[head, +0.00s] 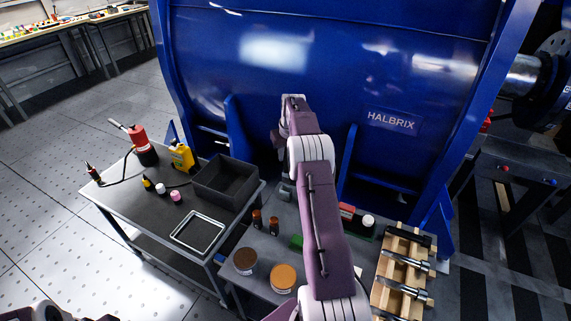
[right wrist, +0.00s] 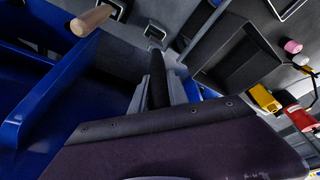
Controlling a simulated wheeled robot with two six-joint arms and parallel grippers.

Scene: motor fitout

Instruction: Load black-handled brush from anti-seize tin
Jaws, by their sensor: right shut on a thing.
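My right gripper (right wrist: 158,95) is shut on a black handle, seen as the black-handled brush (right wrist: 157,88) standing between the two grey fingers in the right wrist view. Its bristle end cannot be made out. In the head view the right gripper (head: 287,190) points down beside the blue machine, partly hidden by my own arm. Two round tins stand on the front table: a brown-topped tin (head: 245,261) and an orange-topped tin (head: 283,278). I cannot read which is anti-seize. My left arm only shows at the bottom left edge; its gripper is out of view.
A dark open bin (head: 227,182), a metal-rimmed tray (head: 199,232), a yellow bottle (head: 181,157) and a red can (head: 145,146) are on the left cart. A wooden rack (head: 389,270) with metal parts is at right. A light wooden handle (right wrist: 92,20) sticks out nearby.

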